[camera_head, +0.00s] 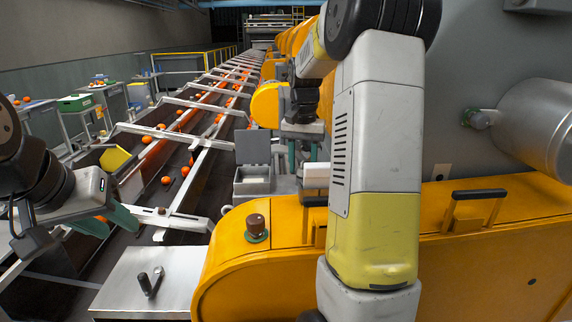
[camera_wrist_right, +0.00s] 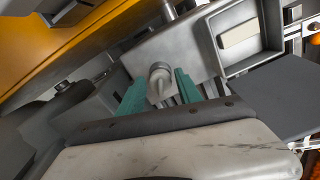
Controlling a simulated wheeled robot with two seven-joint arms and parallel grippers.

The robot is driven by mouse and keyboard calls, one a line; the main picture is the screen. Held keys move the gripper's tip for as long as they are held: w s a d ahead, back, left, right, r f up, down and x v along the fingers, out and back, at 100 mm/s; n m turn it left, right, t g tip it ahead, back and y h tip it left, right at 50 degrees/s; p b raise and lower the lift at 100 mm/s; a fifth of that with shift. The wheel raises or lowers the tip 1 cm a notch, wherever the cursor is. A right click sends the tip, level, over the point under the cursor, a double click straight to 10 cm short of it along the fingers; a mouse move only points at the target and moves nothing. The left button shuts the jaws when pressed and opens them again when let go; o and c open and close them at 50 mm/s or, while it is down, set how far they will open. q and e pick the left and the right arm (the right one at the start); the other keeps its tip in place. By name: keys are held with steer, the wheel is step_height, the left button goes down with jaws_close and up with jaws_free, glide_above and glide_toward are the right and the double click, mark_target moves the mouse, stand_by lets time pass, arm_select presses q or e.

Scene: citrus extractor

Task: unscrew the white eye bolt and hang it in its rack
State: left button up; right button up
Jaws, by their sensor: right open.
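My right gripper (camera_wrist_right: 160,88) is open, with its teal fingers on either side of a light grey round fitting (camera_wrist_right: 160,80) with a raised ridge. I cannot tell whether this fitting is the white eye bolt or whether the fingers touch it. In the head view my right gripper (camera_head: 305,158) hangs behind my right forearm, and the fitting is not clear there. A small pale ring (camera_head: 228,211) shows at the edge of the yellow housing. My left gripper (camera_head: 108,217) is at the left over the conveyor; its finger gap is unclear. I cannot make out the rack.
A grey box (camera_head: 254,186) with a raised lid stands left of my right gripper. The yellow housing (camera_head: 225,262) carries a brown knob (camera_head: 257,226) and black handles. A metal plate with a crank (camera_head: 150,283) is in front. Oranges (camera_head: 166,180) lie on the conveyor.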

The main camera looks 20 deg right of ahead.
steer(key=c, duration=0.7)
steer(key=n, duration=0.5)
steer(key=shift+d, duration=0.15)
steer(key=shift+c, duration=0.2)
steer(key=n, duration=0.7)
steer(key=shift+d, duration=0.1)
steer(key=o, duration=0.7)
steer(key=shift+o, duration=0.2)
steer(key=m, duration=1.2)
steer(key=shift+a, duration=0.2)
